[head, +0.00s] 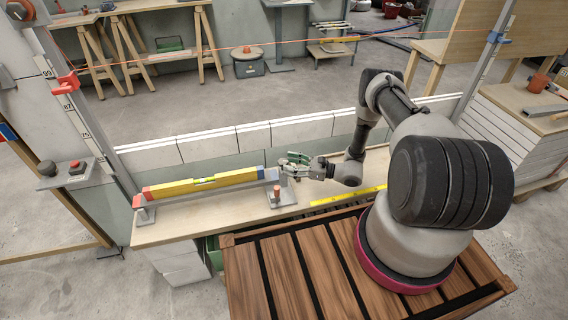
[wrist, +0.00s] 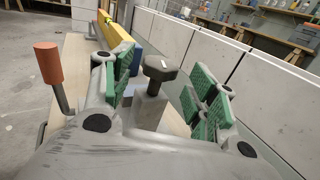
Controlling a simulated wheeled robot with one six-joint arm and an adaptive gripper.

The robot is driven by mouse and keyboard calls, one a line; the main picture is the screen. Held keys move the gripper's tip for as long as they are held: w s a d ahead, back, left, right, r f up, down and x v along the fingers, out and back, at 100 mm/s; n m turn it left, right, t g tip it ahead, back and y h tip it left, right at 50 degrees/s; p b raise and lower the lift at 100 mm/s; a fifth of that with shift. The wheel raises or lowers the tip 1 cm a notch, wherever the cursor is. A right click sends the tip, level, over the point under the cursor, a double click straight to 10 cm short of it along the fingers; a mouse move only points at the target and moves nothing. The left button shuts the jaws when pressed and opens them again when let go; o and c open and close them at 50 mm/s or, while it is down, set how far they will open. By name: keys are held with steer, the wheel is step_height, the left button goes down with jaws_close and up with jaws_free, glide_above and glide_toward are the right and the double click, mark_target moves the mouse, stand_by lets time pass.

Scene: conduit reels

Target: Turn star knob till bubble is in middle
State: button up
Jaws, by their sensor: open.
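The dark star knob (wrist: 162,68) stands upright on a grey post in the wrist view. My gripper (wrist: 165,88) is open, with its green-padded fingers on either side of the knob; I see a gap on both sides. In the head view my gripper (head: 290,163) is at the right end of the yellow spirit level (head: 180,188), and mostly hides the knob. The level lies along a rail on the wooden bench and also shows in the wrist view (wrist: 118,40). Its vial (head: 204,181) is too small to tell where the bubble sits.
An orange-topped lever (wrist: 48,64) stands left of my gripper in the wrist view. A low white block wall (head: 225,146) runs behind the bench (head: 225,218). A yellow rule (head: 345,196) lies on the bench to the right. A red line spans above between two posts.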

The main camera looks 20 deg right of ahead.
mark_target(283, 163)
steer(key=shift+x, duration=1.7)
steer(key=c, duration=1)
steer(key=shift+c, duration=0.2)
steer(key=shift+m, duration=0.3)
steer(key=m+t+h, duration=0.5)
steer(key=t+h, duration=0.1)
steer(key=shift+s+f, duration=0.1)
steer(key=shift+s, duration=0.05)
steer(key=shift+m+t+h, duration=1.2)
steer(key=shift+m+h, duration=0.3)
steer(key=shift+h, duration=0.9)
steer(key=o, duration=1)
